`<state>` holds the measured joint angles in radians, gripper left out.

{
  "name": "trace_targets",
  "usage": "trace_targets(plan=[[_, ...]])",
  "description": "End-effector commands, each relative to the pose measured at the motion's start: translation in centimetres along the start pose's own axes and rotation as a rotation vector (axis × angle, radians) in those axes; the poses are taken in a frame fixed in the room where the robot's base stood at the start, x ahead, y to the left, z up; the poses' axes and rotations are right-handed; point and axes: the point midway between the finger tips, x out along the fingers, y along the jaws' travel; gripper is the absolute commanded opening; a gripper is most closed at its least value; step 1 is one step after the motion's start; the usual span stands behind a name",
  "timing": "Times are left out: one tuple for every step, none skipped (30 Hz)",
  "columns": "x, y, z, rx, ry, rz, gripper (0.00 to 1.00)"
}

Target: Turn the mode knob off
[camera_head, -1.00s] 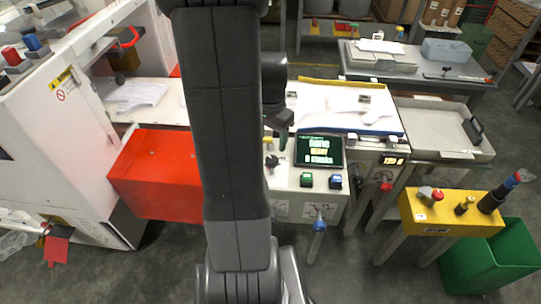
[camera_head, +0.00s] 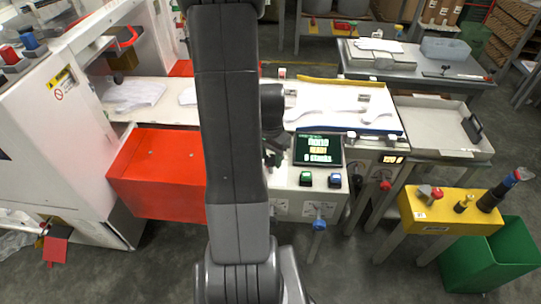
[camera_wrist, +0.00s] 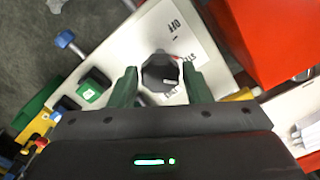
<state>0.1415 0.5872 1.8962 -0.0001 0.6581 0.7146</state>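The black mode knob (camera_wrist: 158,72) sits on the white control panel (camera_wrist: 110,50) in the wrist view. A white mark on it points toward the panel's lower right, away from the printed word OFF (camera_wrist: 176,27). My gripper (camera_wrist: 160,70) is open, with one green finger on each side of the knob. A small gap shows on the left; I cannot tell whether the right finger touches. In the head view my gripper (camera_head: 274,152) is low over the panel's left part, and the knob is hidden behind my arm.
A green button (camera_head: 306,179) and a blue button (camera_head: 334,180) are right of my gripper, below a lit screen (camera_head: 318,150). A red box (camera_head: 158,175) stands left of my arm. A blue-handled valve (camera_head: 319,224) hangs below the panel.

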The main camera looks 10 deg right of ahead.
Motion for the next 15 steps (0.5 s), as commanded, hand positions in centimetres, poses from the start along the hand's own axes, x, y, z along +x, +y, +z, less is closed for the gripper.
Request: trace_targets(plan=[[-0.01,0.00,0.00,0.000,0.000,0.000,0.34],[-0.01,0.00,0.00,0.000,0.000,0.000,0.28],[-0.02,0.00,-0.01,0.000,0.000,0.000,0.20],[-0.02,0.00,-0.01,0.000,0.000,0.000,0.15],[-0.02,0.00,0.00,0.000,0.000,0.000,0.15],[-0.02,0.00,-0.01,0.000,0.000,0.000,0.15],[-0.02,0.00,-0.01,-0.001,0.000,0.000,0.15],[-0.02,0.00,-0.01,-0.002,0.000,0.000,0.15],[-0.02,0.00,-0.01,-0.005,0.000,0.000,0.15],[-0.02,0.00,-0.01,-0.008,0.000,0.000,0.15],[-0.01,0.00,-0.01,-0.013,0.000,0.000,0.15],[-0.01,0.00,-0.01,-0.020,0.000,0.000,0.15],[0.00,0.00,-0.01,-0.029,0.000,0.000,0.15],[0.01,0.00,-0.01,-0.039,0.000,0.000,0.15],[0.01,0.00,-0.01,-0.053,0.000,0.000,0.15]])
